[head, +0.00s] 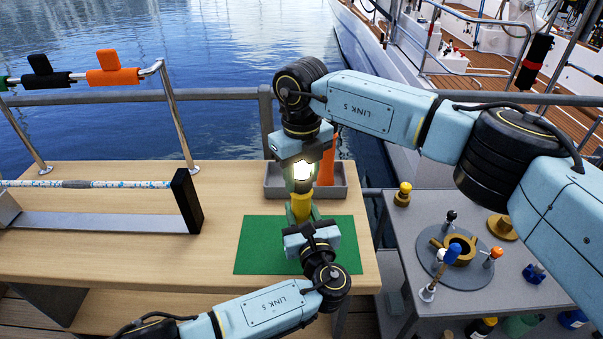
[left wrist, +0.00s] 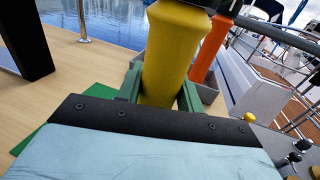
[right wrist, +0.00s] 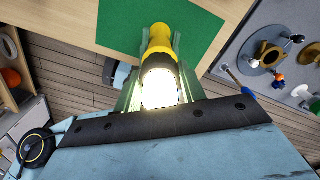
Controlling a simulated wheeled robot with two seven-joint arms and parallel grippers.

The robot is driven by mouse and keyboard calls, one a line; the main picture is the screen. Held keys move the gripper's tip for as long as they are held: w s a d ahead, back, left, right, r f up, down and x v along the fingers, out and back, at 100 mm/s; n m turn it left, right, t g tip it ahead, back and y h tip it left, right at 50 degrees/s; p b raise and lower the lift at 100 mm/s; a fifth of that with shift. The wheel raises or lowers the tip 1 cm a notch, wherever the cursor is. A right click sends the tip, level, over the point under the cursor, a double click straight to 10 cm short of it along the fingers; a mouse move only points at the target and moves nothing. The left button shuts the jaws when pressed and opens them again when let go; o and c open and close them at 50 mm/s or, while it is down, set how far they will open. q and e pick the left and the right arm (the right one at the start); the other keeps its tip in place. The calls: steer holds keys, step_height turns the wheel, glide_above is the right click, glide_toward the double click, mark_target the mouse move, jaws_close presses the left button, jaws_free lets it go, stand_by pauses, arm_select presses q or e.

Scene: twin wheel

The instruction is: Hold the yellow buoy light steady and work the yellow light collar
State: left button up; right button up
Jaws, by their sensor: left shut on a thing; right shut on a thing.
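The yellow buoy light (head: 301,205) stands above the green mat (head: 258,245), its lamp glowing white at the top. My left gripper (head: 302,222) is shut on its yellow body, which fills the middle of the left wrist view (left wrist: 172,55). My right gripper (head: 300,165) is shut around the lit upper end from above. In the right wrist view the glowing lamp (right wrist: 159,88) sits between the green fingers, with the yellow body (right wrist: 158,42) beyond it. The yellow light collar cannot be told apart from the body; the right fingers hide part of that area.
A grey tray (head: 338,193) with an orange upright object (head: 327,160) stands just behind. A black end block (head: 187,200) of a rope stand is to the left. The grey side table (head: 385,222) at right holds a winch-like brass part (head: 459,250) and several small items.

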arm_select(q)
steer(key=shift+f, duration=0.3)
arm_select(e)
steer(key=n, duration=0.3)
steer(key=shift+n, duration=0.4)
steer(key=n, duration=0.3)
steer(key=shift+n, duration=0.4)
steer(key=n, duration=0.6)
steer(key=shift+n, duration=0.3)
steer(key=o, duration=1)
step_height(320, 180, up, 12)
steer(key=shift+r, duration=0.1)
